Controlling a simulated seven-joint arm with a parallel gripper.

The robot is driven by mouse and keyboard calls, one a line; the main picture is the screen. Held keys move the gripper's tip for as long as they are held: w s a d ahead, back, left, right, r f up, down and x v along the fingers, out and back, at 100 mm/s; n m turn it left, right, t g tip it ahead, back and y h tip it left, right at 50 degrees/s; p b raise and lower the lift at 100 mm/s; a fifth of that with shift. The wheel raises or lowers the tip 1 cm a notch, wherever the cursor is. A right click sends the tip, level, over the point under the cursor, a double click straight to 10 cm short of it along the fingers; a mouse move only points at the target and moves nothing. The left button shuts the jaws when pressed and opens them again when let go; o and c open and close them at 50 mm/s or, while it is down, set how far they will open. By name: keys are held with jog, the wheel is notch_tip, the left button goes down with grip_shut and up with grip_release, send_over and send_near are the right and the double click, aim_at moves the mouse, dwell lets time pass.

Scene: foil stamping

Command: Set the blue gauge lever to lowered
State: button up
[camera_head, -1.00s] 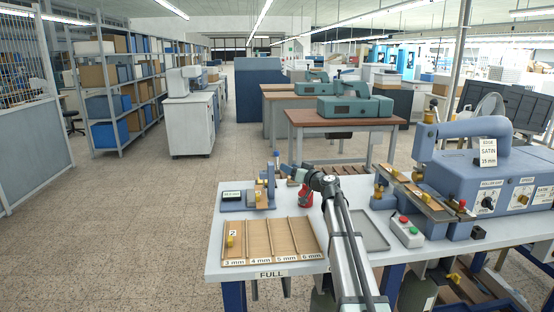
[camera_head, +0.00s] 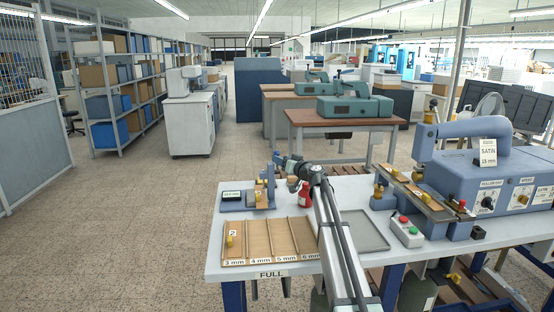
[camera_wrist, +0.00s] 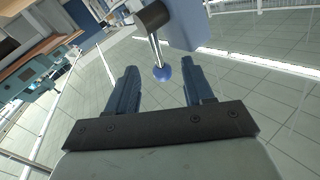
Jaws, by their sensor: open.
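The blue gauge lever shows as a small blue knob (camera_head: 276,156) above the gauge stand (camera_head: 266,188) on the white bench. In the wrist view it is a blue ball (camera_wrist: 162,73) on a thin metal rod from a dark hub. My gripper (camera_wrist: 158,68) is open, with the ball in the gap between its two fingertips and clear space visible on both sides. In the head view my gripper (camera_head: 280,161) is at the knob, above the gauge stand; whether it touches the lever cannot be told. The gauge's small readout (camera_head: 232,194) is too small to read.
A wooden sorting tray (camera_head: 268,240) with thickness labels lies in front of the gauge. A red bottle (camera_head: 305,196) stands close to my arm. A grey tray (camera_head: 363,230) and the blue stamping press (camera_head: 480,175) are to the right.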

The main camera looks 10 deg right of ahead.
jog(key=x, duration=0.4)
grip_shut()
dwell(0.4)
